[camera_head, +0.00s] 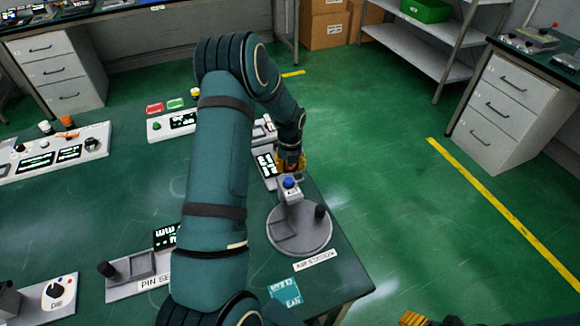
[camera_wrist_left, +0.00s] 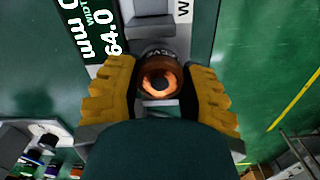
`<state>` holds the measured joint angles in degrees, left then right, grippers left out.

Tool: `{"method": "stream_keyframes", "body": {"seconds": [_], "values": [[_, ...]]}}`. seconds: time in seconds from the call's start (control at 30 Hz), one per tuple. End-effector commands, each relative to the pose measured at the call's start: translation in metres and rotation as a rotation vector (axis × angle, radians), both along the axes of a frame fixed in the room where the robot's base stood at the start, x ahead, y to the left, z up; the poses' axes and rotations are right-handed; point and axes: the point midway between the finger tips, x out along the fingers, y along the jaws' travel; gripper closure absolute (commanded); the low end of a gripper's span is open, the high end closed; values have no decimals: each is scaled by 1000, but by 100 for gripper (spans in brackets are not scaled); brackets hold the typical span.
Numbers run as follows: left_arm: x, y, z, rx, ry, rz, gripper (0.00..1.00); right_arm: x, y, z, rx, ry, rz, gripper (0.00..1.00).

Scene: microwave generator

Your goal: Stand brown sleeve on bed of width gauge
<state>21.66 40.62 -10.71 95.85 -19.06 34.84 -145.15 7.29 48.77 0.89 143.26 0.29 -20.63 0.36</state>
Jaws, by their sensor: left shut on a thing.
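The brown sleeve (camera_wrist_left: 160,76) shows in the left wrist view as a copper-brown ring with a dark hole, seen from its end, with a partly hidden label. My left gripper (camera_wrist_left: 160,98) has its yellow fingers on both sides of it and is shut on it. The width gauge (camera_wrist_left: 152,9) lies just beyond and under the sleeve, its display reading about 64.0. I cannot tell whether the sleeve touches the bed. In the head view, my left gripper (camera_head: 290,163) is beside the gauge's display (camera_head: 266,165), and the sleeve is hidden. My right gripper (camera_head: 428,320) is only partly in view at the bottom edge.
A round grey air station (camera_head: 312,237) with a blue button and dark post stands just in front of the gauge, near the table's right edge. A panel with red and green buttons (camera_head: 175,122) is behind my left arm. Open green floor lies right of the table.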

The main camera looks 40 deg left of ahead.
Motion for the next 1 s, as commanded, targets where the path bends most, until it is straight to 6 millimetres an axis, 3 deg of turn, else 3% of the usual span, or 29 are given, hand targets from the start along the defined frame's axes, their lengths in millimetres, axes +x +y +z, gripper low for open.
{"method": "stream_keyframes", "body": {"seconds": [0.37, 0.4, 0.47, 0.8, 1.0], "values": [[0, 1, -5, 1, -2, 0, 96, -1, 0, -3, 0, 2, 2, 38], [0, 0, -5, 1, -2, 0, 46, -1, 0, -2, 0, 2, 2, 38], [0, 0, -4, 1, -2, 0, 30, -1, 0, -2, 0, 2, 2, 38], [0, 0, -2, 1, -2, 0, 30, 0, 0, 0, 0, 1, 0, 38], [1, 1, 22, 2, -6, 0, 30, 1, 0, 3, 0, -2, -2, 38]]}}
